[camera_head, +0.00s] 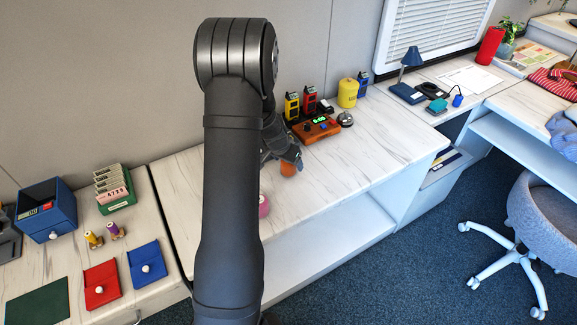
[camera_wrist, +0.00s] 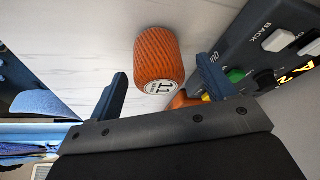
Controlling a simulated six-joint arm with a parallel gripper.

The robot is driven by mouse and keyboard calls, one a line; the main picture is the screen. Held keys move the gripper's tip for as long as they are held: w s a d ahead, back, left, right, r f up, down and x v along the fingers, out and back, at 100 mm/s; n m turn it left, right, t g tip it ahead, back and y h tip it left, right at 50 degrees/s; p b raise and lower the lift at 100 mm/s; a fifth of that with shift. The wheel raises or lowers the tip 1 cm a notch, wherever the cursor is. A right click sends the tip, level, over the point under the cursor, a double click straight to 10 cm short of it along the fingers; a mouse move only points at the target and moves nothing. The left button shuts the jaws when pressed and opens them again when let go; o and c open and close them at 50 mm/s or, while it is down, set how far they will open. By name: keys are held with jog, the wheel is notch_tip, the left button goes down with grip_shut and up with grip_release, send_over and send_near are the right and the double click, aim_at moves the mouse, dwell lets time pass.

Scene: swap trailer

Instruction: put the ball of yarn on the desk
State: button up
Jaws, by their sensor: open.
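An orange wound cylinder (camera_wrist: 160,57) with a pale end label, the likely ball of yarn, lies in front of my gripper in the wrist view. In the head view the orange piece (camera_head: 288,169) shows just below my gripper (camera_head: 285,158). In the wrist view my gripper (camera_wrist: 163,68) is open, one finger on each side of the cylinder with gaps showing; I cannot tell how far they reach down past it. The desk (camera_head: 510,100) with a chair stands at the right in the head view.
A pink round thing (camera_head: 263,205) is partly hidden by my arm. An orange device (camera_head: 316,129), a bell (camera_head: 345,119) and a yellow canister (camera_head: 348,92) stand behind and right of my gripper. A lamp (camera_head: 409,62) stands further right. The counter's right part (camera_head: 385,150) is clear.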

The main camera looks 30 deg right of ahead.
jog(key=x, duration=0.3)
jog(key=shift+f, duration=0.1)
jog(key=c, duration=1.2)
jog(key=shift+o, duration=0.2)
